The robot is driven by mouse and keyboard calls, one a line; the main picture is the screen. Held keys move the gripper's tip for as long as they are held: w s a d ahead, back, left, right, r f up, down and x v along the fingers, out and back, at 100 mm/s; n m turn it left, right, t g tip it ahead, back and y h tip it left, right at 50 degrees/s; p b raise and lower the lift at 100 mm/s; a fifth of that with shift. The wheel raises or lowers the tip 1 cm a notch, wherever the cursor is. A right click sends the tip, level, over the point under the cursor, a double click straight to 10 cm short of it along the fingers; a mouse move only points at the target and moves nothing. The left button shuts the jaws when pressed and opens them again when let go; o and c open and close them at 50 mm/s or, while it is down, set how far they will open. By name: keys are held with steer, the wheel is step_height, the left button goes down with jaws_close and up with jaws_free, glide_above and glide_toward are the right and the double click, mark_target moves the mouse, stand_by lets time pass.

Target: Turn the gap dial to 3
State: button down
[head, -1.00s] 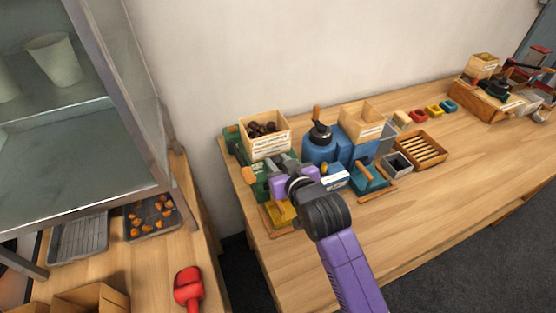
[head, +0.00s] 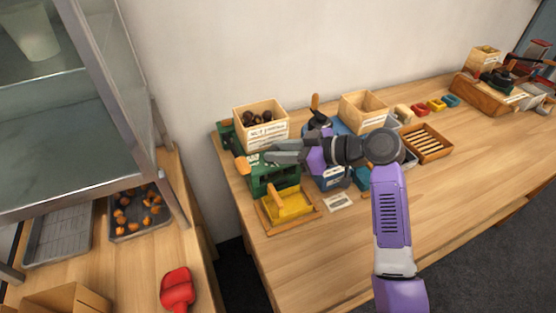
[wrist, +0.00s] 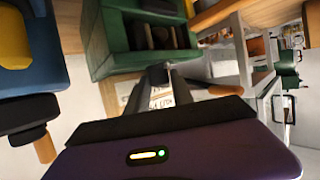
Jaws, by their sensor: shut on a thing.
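The green machine (head: 258,182) stands at the left end of the bench, with a labelled wooden hopper (head: 281,131) of dark chestnuts on top. My gripper (head: 268,156) reaches in from the right, its fingers level at the machine's upper front, just below the hopper. In the wrist view my gripper (wrist: 160,76) has its fingers drawn together on something small and dark beside the green machine (wrist: 97,35). I take this to be the gap dial, mostly hidden by the fingers. A pale plate with dark print (wrist: 160,98) shows behind the fingers; its setting cannot be read.
A wooden-handled crank (head: 243,165) juts out at the machine's left. A yellow tray (head: 296,210) sits in front. A blue machine (head: 352,124) stands close behind my wrist, and a white card (head: 338,202) lies on the bench. The front right of the bench is clear.

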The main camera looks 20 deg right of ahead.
steer(key=shift+w+d+f+n+g+y+b, duration=0.1)
steer(key=shift+f+n+g+y+b, duration=0.05)
steer(key=shift+n+g+y+b, duration=0.55)
steer(key=shift+g, duration=0.3)
steer(key=c, duration=1.1)
jaws_free()
steer(key=shift+c, duration=0.2)
steer(key=shift+r, duration=0.2)
steer(key=shift+r, duration=0.15)
